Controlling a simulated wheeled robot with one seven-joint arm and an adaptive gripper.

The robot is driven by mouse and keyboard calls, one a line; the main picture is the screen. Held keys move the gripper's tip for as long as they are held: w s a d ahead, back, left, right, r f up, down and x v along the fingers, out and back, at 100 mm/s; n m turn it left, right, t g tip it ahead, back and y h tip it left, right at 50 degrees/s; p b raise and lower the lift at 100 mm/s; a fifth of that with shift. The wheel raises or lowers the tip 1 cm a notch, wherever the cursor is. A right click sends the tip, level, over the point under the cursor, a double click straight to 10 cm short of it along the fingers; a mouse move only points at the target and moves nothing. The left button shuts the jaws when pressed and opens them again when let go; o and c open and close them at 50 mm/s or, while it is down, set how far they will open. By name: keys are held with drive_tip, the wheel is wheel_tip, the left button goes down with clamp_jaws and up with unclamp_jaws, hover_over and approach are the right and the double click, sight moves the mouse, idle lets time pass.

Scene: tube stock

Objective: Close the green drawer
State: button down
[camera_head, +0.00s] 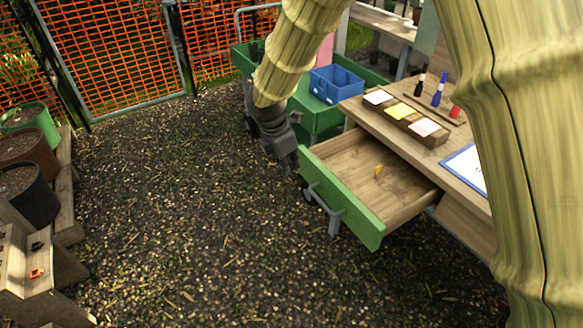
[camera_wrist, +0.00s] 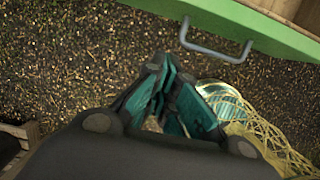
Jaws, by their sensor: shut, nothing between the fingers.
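The green drawer (camera_head: 345,196) is pulled well out of the wooden desk, with its wooden inside open to view. A small orange-yellow item (camera_head: 378,170) is in it. A grey bar handle (camera_head: 327,207) is on its green front, and the handle also shows at the top of the wrist view (camera_wrist: 214,52). My gripper (camera_head: 288,165) points down just left of the drawer's far front corner, in front of the desk. In the wrist view my gripper (camera_wrist: 165,98) is shut and empty, apart from the handle.
The desk top (camera_head: 455,165) carries markers, coloured cards and a blue-edged sheet. A green cart (camera_head: 318,118) with a blue crate (camera_head: 337,84) stands behind my gripper. Plant pots (camera_head: 30,190) and wooden planks line the left.

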drive_tip(key=w+d+f+p, duration=0.1)
drive_tip(key=w+d+f, duration=0.2)
drive_tip(key=f, duration=0.5)
drive_tip(key=shift+w+d, duration=0.2)
drive_tip(key=shift+d, duration=0.35)
drive_tip(key=shift+d, duration=0.1)
